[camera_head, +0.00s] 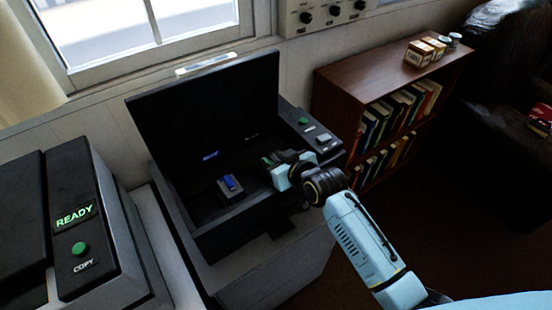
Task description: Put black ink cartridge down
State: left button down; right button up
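An open dark printer (170,180) stands in the middle with its lid raised. A blue-topped ink cartridge (230,186) sits inside its bay on the left. My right gripper (275,164) reaches into the right part of the bay, to the right of the blue-topped cartridge and apart from it. Its fingertips are dark against the dark interior, so I cannot tell whether they are open or shut. I cannot make out a black ink cartridge there. My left gripper is not in view.
The printer stands on a pale cabinet (275,275). A copier (110,255) with a lit READY sign is at the left. A bookshelf (355,85) with small boxes (418,53) on top stands at the right. The raised lid (205,105) walls off the back of the bay.

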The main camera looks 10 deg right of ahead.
jog(key=shift+o, duration=0.5)
jog(key=shift+r, duration=0.1)
jog(key=shift+s+d+r, duration=0.1)
jog(key=shift+r, duration=0.05)
jog(key=p+v, duration=0.1)
jog(key=v, duration=1)
jog(key=shift+s, duration=0.35)
jog(key=shift+d, duration=0.1)
dwell(0.4)
